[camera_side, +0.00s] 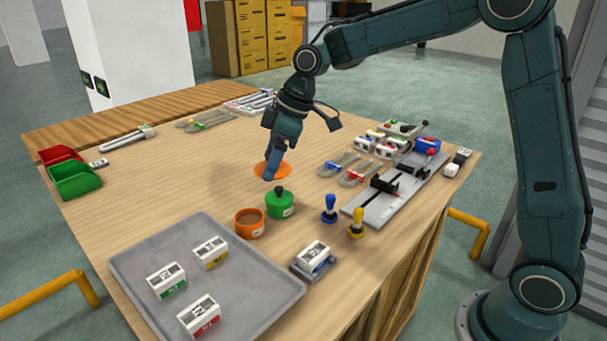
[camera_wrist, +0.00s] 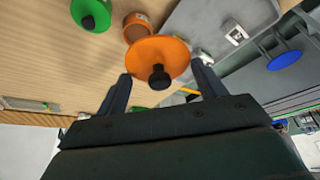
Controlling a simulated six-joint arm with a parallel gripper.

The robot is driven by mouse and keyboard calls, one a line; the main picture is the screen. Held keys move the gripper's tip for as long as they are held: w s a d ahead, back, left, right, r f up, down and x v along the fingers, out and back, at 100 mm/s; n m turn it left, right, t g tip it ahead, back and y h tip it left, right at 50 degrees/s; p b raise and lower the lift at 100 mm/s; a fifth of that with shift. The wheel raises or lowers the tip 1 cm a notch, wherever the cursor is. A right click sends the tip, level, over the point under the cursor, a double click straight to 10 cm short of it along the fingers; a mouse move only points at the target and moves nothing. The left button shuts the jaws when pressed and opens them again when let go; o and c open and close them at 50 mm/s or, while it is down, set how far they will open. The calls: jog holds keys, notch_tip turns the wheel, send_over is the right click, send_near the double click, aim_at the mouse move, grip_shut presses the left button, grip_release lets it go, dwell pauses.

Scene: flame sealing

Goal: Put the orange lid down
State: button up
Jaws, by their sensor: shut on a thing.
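The orange lid (camera_side: 260,170) is a flat round disc at my gripper (camera_side: 270,178), over the middle of the wooden table. In the wrist view the lid (camera_wrist: 158,52) sits between the two fingertips of my gripper (camera_wrist: 162,86), with its black knob (camera_wrist: 159,77) towards the camera. My gripper is shut on the lid. Its exact contact is hard to see, and I cannot tell how high the lid is above the table. The orange pot (camera_side: 249,224) stands uncovered in front of it, brown inside; its rim shows in the wrist view (camera_wrist: 135,20).
A green lidded pot (camera_side: 279,206) stands close to the orange pot. A grey tray (camera_side: 235,293) with several white blocks lies at the front. Blue (camera_side: 330,208) and yellow (camera_side: 357,222) stamps stand to the right.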

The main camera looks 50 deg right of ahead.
send_over(271, 245)
jog(key=s+d, duration=0.1)
notch_tip(271, 245, down, 16)
jog(key=shift+s+r, duration=0.1)
dwell(0.4)
jog(key=shift+f, duration=2.15)
jog(key=o, duration=0.9)
jog(key=shift+f, duration=0.1)
jog(key=shift+o, duration=0.2)
